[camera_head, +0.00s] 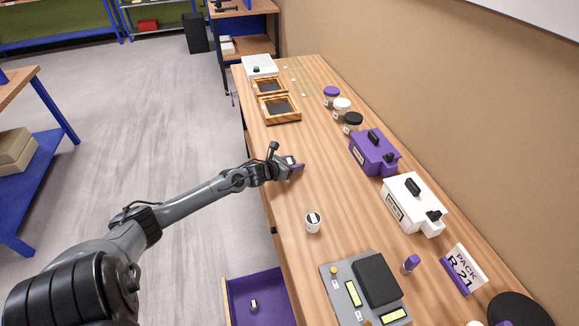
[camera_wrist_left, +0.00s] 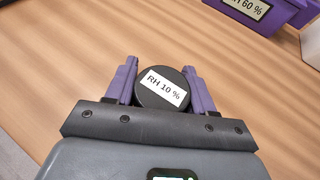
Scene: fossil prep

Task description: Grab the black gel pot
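A small round pot with a black top and a white label reading "RH 10 %" (camera_wrist_left: 163,88) sits between the purple fingers of my left gripper (camera_wrist_left: 162,85) in the left wrist view. Both fingers lie against its sides, so the gripper looks shut on it. In the head view, my left gripper (camera_head: 291,162) is over the middle of the bench near its left edge, and the pot is mostly hidden there. I cannot tell whether the pot is touching the bench. My right gripper is not in view.
A purple box (camera_head: 373,154), a white box (camera_head: 412,204) and lidded jars (camera_head: 342,104) line the wall side. A grey device (camera_head: 338,290) is at the front. An open purple drawer (camera_head: 262,296) juts out below.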

